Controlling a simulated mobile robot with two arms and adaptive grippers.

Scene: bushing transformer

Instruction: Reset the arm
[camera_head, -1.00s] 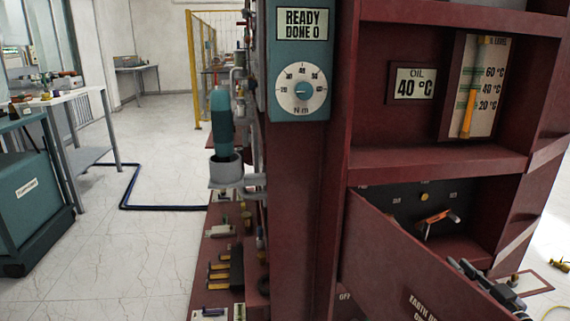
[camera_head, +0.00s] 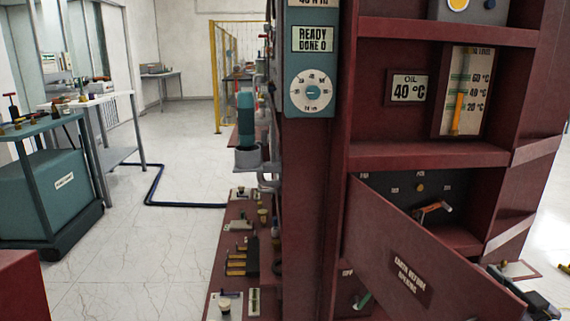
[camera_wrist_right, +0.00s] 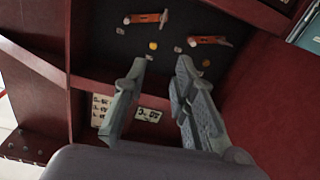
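My right gripper (camera_head: 522,303) is at the lower right edge of the head view, partly cut off, in front of the dark red cabinet (camera_head: 425,157). In the right wrist view its two fingers (camera_wrist_right: 160,95) are apart with nothing between them. Beyond them is a dark panel (camera_wrist_right: 172,40) with two orange-handled levers, one on the left (camera_wrist_right: 146,18) and one on the right (camera_wrist_right: 208,40). In the head view one orange lever (camera_head: 434,208) shows in the cabinet's lower compartment, above a slanted red door panel (camera_head: 380,225). My left gripper is not in view.
A teal cart (camera_head: 65,195) and a white table (camera_head: 95,98) stand at the left. The tiled floor (camera_head: 160,250) between is mostly clear.

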